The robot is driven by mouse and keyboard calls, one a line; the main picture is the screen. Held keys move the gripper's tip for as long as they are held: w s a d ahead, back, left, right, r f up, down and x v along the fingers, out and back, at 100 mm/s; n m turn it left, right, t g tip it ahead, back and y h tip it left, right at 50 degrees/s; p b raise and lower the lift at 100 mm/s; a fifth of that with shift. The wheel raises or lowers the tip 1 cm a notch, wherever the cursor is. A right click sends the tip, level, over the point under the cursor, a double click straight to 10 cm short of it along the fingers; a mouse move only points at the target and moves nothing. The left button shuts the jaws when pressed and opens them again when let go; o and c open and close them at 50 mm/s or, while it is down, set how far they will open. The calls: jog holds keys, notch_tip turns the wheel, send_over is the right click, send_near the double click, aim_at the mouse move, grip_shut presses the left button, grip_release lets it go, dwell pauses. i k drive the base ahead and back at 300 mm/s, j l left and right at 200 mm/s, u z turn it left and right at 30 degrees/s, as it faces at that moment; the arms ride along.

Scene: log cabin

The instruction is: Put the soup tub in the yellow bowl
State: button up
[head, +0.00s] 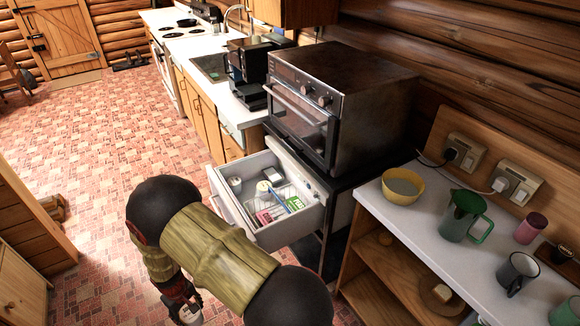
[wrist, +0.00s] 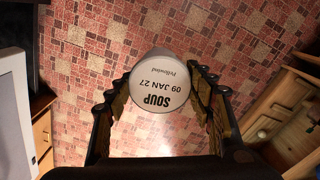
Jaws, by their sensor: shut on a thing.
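The soup tub (wrist: 158,82) is a white round tub with "SOUP 09 JAN 27" printed on its lid, seen from above in the wrist view. My gripper (wrist: 160,100) is shut on it, with a finger at each side, and holds it above the tiled floor. In the head view my gripper (head: 188,300) is low at the bottom left of centre, and a small part of the tub (head: 190,314) shows at the frame's bottom. The yellow bowl (head: 402,186) stands on the white counter at the right, apart from the gripper.
An open drawer (head: 262,233) with small items juts out below the black oven (head: 335,105). A green pitcher (head: 463,215), a pink cup (head: 530,228) and a dark mug (head: 517,272) stand on the white counter (head: 425,225) near the bowl. Outlets are on the wall behind.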

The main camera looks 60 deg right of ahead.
aim_at(400, 192)
jog(key=z, duration=1.9)
